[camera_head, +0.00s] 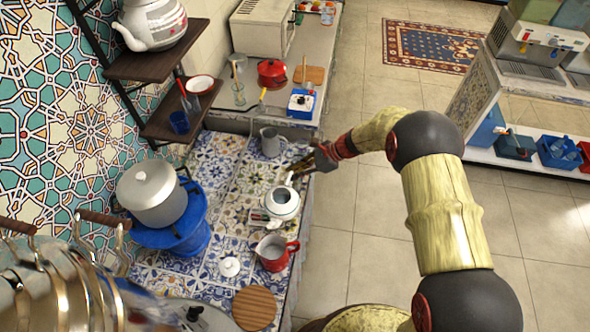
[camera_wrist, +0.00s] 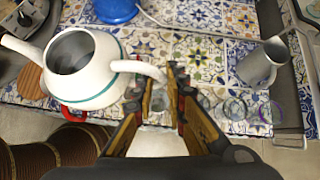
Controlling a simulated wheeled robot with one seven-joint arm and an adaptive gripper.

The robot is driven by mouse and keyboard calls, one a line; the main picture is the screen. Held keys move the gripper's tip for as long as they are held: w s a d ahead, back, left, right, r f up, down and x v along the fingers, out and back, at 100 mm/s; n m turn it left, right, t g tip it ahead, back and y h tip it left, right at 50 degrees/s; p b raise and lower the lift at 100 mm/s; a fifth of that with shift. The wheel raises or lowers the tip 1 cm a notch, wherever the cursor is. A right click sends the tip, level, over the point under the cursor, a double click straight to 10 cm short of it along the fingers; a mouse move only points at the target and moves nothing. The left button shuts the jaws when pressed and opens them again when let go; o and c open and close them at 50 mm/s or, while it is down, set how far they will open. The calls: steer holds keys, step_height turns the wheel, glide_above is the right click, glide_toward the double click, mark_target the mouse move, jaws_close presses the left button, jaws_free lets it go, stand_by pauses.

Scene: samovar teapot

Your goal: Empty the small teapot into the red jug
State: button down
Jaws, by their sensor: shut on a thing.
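The small white teapot (camera_head: 283,203) has a teal band and no lid on it; its dark open mouth shows in the wrist view (camera_wrist: 88,68). It looks roughly upright, and I cannot tell whether its base touches the tiles. My gripper (camera_head: 298,174) is shut on its handle, with the fingers around it in the wrist view (camera_wrist: 158,92). The spout points left in the wrist view. The red jug (camera_head: 272,253) stands just in front of the teapot in the head view; in the wrist view only a red edge (camera_wrist: 75,117) shows beneath it. A white lid (camera_head: 229,267) lies left of the jug.
A grey pitcher (camera_head: 270,142) stands behind the teapot. A large pot (camera_head: 152,192) on a blue stand is left. A round wooden board (camera_head: 254,307) lies in front. Clear glasses (camera_wrist: 235,110) stand near my gripper. The counter edge is close on the right.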

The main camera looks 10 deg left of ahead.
steer(key=shift+a+f+b, duration=0.1)
steer(key=shift+b, duration=0.25)
steer(key=b, duration=0.1)
steer(key=n+t+b, duration=0.1)
steer(key=b, duration=0.1)
steer(key=shift+s+f+t, duration=0.1)
steer(key=shift+f+t, duration=0.1)
steer(key=shift+t, duration=0.1)
steer(key=shift+s+a+r+n+t+h+b, duration=0.6)
steer(key=shift+s+r+n+t+b, duration=2.35)
steer(key=shift+r, duration=4.5)
steer(key=s+a+r+n+t+y+b, duration=0.1)
steer(key=s+r+t+b, duration=0.1)
steer(key=s+b, duration=0.7)
steer(key=s+a+r+n+t+b, duration=0.1)
steer(key=s+a+r+t+b, duration=0.1)
steer(key=s+t+b, duration=0.3)
steer(key=shift+s+r+n+y+b, duration=0.45)
steer(key=shift+s+b, duration=1.65)
steer(key=shift+b, duration=1.65)
steer(key=shift+t, duration=0.25)
